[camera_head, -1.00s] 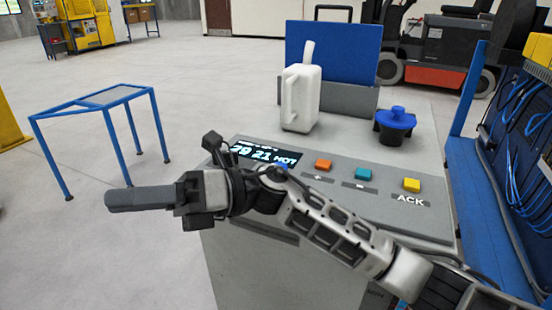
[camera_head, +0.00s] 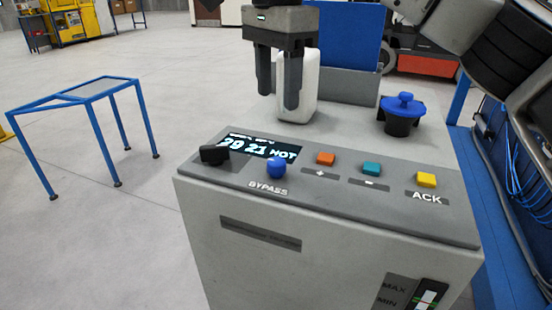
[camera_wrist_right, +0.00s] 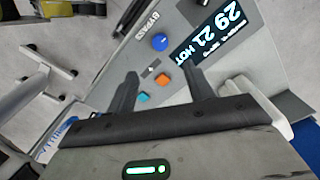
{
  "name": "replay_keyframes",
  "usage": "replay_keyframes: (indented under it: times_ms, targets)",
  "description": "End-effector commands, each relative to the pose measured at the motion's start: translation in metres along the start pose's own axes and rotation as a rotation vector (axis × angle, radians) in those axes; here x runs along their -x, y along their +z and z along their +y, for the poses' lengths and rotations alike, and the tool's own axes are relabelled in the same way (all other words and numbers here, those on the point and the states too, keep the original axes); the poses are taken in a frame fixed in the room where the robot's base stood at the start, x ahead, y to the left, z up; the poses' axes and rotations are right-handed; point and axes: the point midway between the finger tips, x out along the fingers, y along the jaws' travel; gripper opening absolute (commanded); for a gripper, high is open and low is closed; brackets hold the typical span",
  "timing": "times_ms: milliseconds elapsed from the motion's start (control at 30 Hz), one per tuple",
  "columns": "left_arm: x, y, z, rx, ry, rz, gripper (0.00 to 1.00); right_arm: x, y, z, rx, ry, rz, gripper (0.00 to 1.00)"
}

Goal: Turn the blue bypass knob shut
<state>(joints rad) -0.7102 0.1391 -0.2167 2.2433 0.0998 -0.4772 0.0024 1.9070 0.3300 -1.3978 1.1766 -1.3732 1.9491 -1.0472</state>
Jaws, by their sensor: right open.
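The blue bypass knob (camera_head: 276,168) stands on the sloped grey control panel (camera_head: 330,205), just above the BYPASS label. It also shows in the right wrist view (camera_wrist_right: 160,42), beyond the fingertips. My right gripper (camera_head: 279,98) hangs fingers down above and behind the panel, in front of the white jug (camera_head: 310,95). Its fingers are apart with nothing between them, and it does not touch the knob. In the right wrist view the two fingers of this gripper (camera_wrist_right: 160,82) spread over the panel. My left gripper is not in view.
A display (camera_head: 258,149) reads 29 21 HOT. A black knob (camera_head: 214,154) sits left of it. Orange (camera_head: 326,158), teal (camera_head: 372,169) and yellow (camera_head: 426,180) buttons are to the right. A blue-lidded black pot (camera_head: 403,115) stands behind them.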

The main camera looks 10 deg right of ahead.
Motion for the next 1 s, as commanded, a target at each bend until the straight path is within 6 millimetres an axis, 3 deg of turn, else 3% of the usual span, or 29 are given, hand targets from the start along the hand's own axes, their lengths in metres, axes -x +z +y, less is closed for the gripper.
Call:
replay_keyframes:
  times_ms: [200, 500, 700, 1000]
  targets:
    - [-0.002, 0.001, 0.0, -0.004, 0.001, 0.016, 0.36, -0.052, 0.0, 0.0, 0.0, 0.003, -0.002, 0.52]
    - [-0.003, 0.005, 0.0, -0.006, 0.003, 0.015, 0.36, -0.108, 0.001, 0.0, 0.0, 0.002, -0.003, 0.52]
    - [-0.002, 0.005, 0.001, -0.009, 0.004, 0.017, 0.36, -0.126, 0.001, 0.0, -0.001, 0.0, -0.004, 0.52]
    - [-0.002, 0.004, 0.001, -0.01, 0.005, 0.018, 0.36, -0.129, 0.001, 0.0, -0.001, -0.001, -0.003, 0.52]
